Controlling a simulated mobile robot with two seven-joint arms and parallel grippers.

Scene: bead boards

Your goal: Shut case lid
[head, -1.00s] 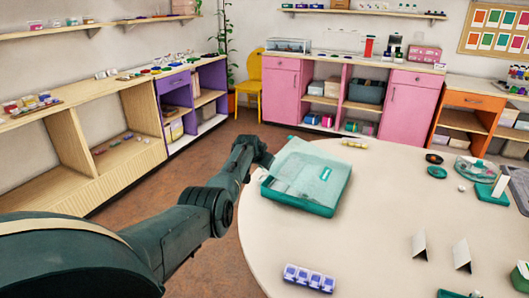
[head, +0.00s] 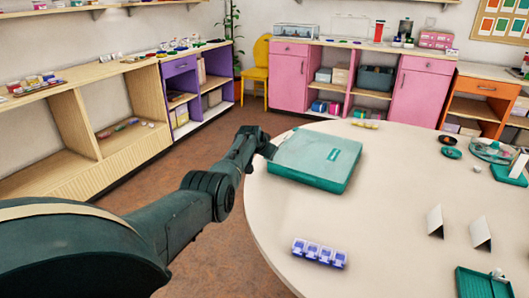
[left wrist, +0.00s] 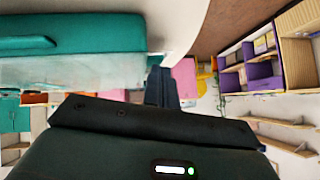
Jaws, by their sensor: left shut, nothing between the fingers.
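The teal case (head: 312,182) lies on the round table near its left far edge. Its translucent lid (head: 312,152) lies down flat over the base, with no clear gap in the head view. In the left wrist view the teal base (left wrist: 70,35) and the pale lid (left wrist: 80,70) show close together at upper left. My left gripper (head: 270,150) is at the left edge of the case; its fingers (left wrist: 160,88) are shut and empty. I cannot tell whether they touch the lid. My right gripper is not in view.
A blue-and-white lidded box row (head: 319,253) stands at the front of the table (head: 390,210). Two white folded cards (head: 436,221), a green tray (head: 485,283) and small dishes (head: 451,153) lie to the right. Yellow beads (head: 365,124) lie behind the case.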

